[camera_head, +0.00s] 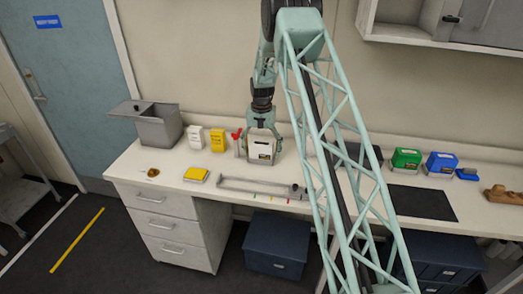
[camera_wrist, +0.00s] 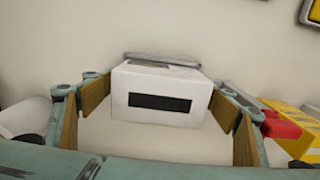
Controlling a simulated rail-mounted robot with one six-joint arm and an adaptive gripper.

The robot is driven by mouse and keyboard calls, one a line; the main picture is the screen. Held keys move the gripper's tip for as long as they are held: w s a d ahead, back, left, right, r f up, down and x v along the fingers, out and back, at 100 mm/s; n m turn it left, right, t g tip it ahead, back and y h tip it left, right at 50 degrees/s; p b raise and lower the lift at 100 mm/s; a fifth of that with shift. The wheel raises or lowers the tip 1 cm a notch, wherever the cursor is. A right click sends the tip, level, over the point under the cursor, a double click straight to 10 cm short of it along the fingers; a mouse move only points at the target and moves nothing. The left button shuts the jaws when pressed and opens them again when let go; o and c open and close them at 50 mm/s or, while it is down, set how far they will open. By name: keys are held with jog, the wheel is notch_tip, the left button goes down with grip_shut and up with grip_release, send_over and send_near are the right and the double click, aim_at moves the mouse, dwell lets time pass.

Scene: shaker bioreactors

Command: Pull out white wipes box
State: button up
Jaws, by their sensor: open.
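The white wipes box (camera_head: 262,152) stands upright on the white bench near the wall, with a dark and yellowish label on its front. In the wrist view the white box (camera_wrist: 165,97) shows a black rectangle on the face turned to the camera. My gripper (camera_head: 263,136) is above the box, pointing down. In the wrist view my gripper (camera_wrist: 160,98) is open, with a brown-padded finger on each side of the box. The left finger looks slightly apart from it; I cannot tell whether the right one touches.
A red item (camera_head: 237,138), yellow box (camera_head: 217,139) and white-and-yellow box (camera_head: 195,137) stand left of the wipes box. A grey bin (camera_head: 158,125) is farther left. A grey rail-like holder (camera_head: 255,187) lies in front. Green (camera_head: 406,158) and blue (camera_head: 440,162) boxes stand right.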

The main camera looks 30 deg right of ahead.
aim_at(262, 143)
jog(key=c, duration=0.9)
jog(key=shift+c, duration=0.2)
jog(key=shift+r, duration=1.95)
dwell(1.4)
jog(key=shift+r+p, duration=0.5)
jog(key=shift+r, duration=0.75)
